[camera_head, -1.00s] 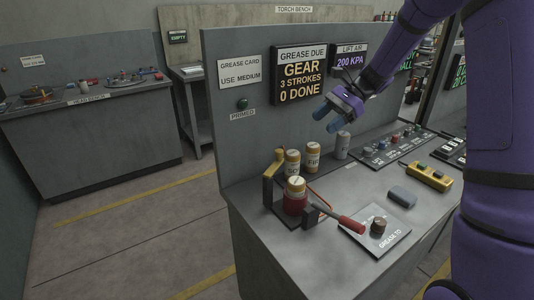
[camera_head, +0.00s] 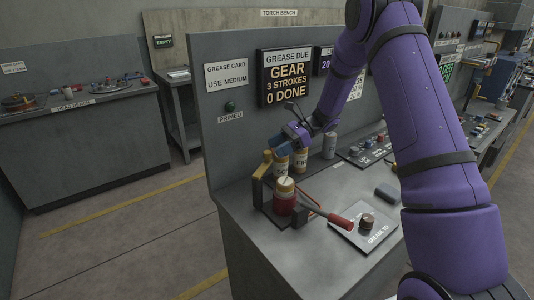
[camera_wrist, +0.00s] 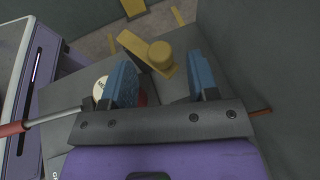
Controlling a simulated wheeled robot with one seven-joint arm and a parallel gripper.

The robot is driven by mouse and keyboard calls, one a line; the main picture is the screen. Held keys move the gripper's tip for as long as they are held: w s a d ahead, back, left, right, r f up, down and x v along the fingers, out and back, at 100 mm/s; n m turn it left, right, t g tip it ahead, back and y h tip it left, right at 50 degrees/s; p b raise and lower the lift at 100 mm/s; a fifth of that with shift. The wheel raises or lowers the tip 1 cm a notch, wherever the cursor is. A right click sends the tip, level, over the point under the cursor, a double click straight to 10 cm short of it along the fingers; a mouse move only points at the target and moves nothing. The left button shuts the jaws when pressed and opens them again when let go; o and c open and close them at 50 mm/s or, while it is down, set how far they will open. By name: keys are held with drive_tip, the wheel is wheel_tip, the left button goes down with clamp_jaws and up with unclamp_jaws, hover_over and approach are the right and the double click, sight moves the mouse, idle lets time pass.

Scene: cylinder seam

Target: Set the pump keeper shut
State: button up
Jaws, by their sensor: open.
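The grease pump (camera_head: 284,202) stands on the bench's near-left corner, with a red body and a cream-topped canister upright in it. Its yellow keeper (camera_head: 263,165) with a round knob is at the pump's left; in the wrist view the keeper bar (camera_wrist: 135,45) points away from the canister top (camera_wrist: 99,88). My gripper (camera_head: 279,145) is above and just behind the keeper. In the wrist view my gripper (camera_wrist: 160,65) is open, its blue fingers either side of the knob (camera_wrist: 161,53). I cannot tell whether they touch it. The left finger partly hides the canister.
Other canisters (camera_head: 301,160) stand close behind the pump, under my wrist. An upright panel with displays (camera_head: 287,78) backs the bench. A grey block (camera_head: 386,195) lies further right.

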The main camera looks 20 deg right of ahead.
sight(269, 152)
drive_tip(key=shift+x, duration=2.05)
clamp_jaws()
